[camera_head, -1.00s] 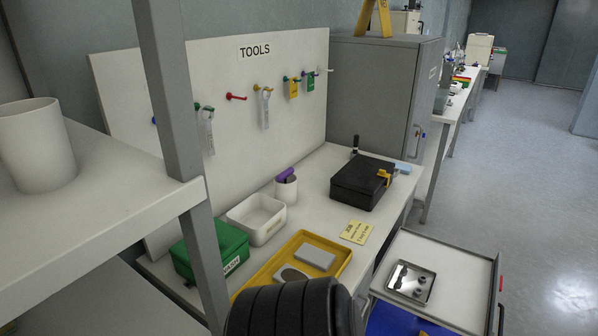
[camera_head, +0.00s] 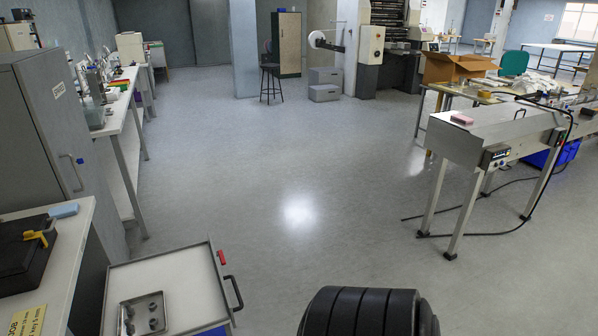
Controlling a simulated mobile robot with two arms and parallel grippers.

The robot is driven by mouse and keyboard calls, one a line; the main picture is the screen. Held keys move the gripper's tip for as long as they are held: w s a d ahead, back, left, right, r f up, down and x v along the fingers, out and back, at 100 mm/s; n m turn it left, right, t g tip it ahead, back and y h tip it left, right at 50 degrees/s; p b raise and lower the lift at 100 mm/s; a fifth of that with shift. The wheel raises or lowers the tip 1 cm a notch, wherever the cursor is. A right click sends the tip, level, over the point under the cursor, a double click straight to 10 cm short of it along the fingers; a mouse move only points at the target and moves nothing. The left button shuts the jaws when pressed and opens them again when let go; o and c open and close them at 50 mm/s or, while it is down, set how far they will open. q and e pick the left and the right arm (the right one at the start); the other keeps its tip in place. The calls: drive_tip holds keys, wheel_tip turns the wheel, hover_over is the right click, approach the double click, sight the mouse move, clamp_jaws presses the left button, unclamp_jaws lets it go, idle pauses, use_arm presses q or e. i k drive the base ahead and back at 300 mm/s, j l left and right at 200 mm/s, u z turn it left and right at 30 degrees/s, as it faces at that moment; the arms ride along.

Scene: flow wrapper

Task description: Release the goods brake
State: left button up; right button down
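I cannot make out a part that is clearly the goods brake. A long grey machine (camera_head: 490,133) on metal legs stands at the right. A small control box (camera_head: 495,157) with buttons is on its near side, and a black cable loops over its top. A pink block (camera_head: 462,119) lies on the machine's near end. Neither of my grippers is in view. A black ribbed part at the bottom edge seems to be mine.
A trolley or drawer top (camera_head: 190,275) with a red tab, black handle and metal tray (camera_head: 141,315) is at the bottom left. A grey cabinet (camera_head: 45,125) stands at the left. Cables (camera_head: 470,235) lie by the machine's legs. The middle floor is clear.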

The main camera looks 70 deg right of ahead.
sight(223, 262)
drive_tip(key=k+l+z, duration=0.1)
drive_tip(key=l+z, duration=0.85)
drive_tip(key=l, duration=0.85)
drive_tip(key=i+l+u, duration=0.2)
drive_tip(key=i, duration=0.3)
drive_tip(key=i+l+u, duration=0.15)
drive_tip(key=i, duration=0.3)
drive_tip(key=i+l+u, duration=0.2)
drive_tip(key=i, duration=0.3)
